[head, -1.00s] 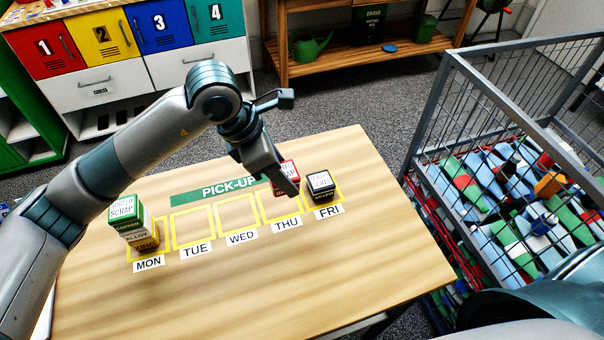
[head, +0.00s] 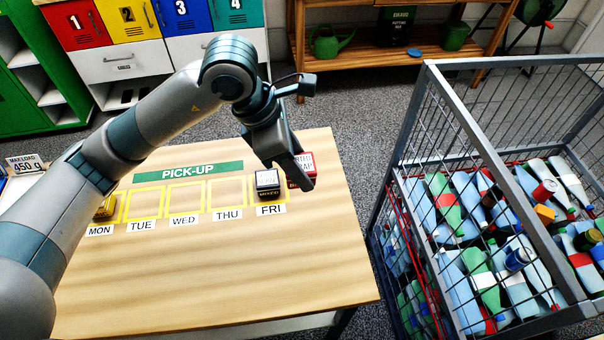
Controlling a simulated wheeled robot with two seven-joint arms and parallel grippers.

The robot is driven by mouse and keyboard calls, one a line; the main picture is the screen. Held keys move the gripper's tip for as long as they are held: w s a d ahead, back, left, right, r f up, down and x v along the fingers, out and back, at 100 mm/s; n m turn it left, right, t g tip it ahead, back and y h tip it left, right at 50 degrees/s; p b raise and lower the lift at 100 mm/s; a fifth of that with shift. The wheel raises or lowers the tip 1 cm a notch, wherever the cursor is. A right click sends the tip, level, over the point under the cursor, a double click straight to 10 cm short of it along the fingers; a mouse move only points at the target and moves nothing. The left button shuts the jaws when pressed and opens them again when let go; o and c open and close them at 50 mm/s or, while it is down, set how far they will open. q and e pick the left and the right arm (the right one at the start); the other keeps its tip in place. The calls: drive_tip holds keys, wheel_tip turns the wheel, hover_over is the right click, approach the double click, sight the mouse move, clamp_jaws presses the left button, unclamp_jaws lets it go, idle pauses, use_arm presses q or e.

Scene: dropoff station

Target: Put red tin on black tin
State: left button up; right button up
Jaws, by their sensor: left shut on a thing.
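The red tin (head: 306,162) shows at the right part of the table, just right of and behind the black tin, partly covered by my left gripper (head: 299,181). My left gripper is shut on the red tin. The gap between the red tin's underside and the table is hidden. The black tin (head: 268,186), with a white top, stands upright in the yellow FRI square, just left of the gripper fingers. Whether the two tins touch I cannot tell. My right gripper is not in view.
A yellow tin (head: 106,208) shows at MON; my left arm covers anything on it. The TUE, WED and THU squares are empty. A wire cage (head: 484,140) with bottles and cans stands right of the table (head: 200,275). Lockers and a shelf stand behind.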

use_arm(q)
drive_tip(key=shift+d+r, duration=0.1)
drive_tip(key=shift+d, duration=0.2)
drive_tip(key=shift+w+a+f+p, duration=0.2)
drive_tip(key=shift+w+a+p, duration=0.1)
drive_tip(key=shift+a, duration=0.1)
drive_tip(key=w+a+f+p, duration=0.1)
drive_tip(key=w+a+f, duration=0.1)
drive_tip(key=w+a+f+p, duration=0.1)
drive_tip(key=w+a+f, duration=0.1)
drive_tip(key=a, duration=0.1)
drive_tip(key=w+a+f+p, duration=0.2)
drive_tip(key=w, duration=0.1)
drive_tip(key=shift+a+f, duration=0.1)
drive_tip(key=shift+a, duration=0.3)
drive_tip(key=shift+a+f, duration=0.1)
drive_tip(key=shift+f, duration=0.05)
drive_tip(key=shift+f+p, duration=0.55)
drive_tip(key=shift+f, duration=0.05)
wheel_tip(320, 180, down, 2)
drive_tip(key=shift+p, duration=0.55)
drive_tip(key=shift+f, duration=0.45)
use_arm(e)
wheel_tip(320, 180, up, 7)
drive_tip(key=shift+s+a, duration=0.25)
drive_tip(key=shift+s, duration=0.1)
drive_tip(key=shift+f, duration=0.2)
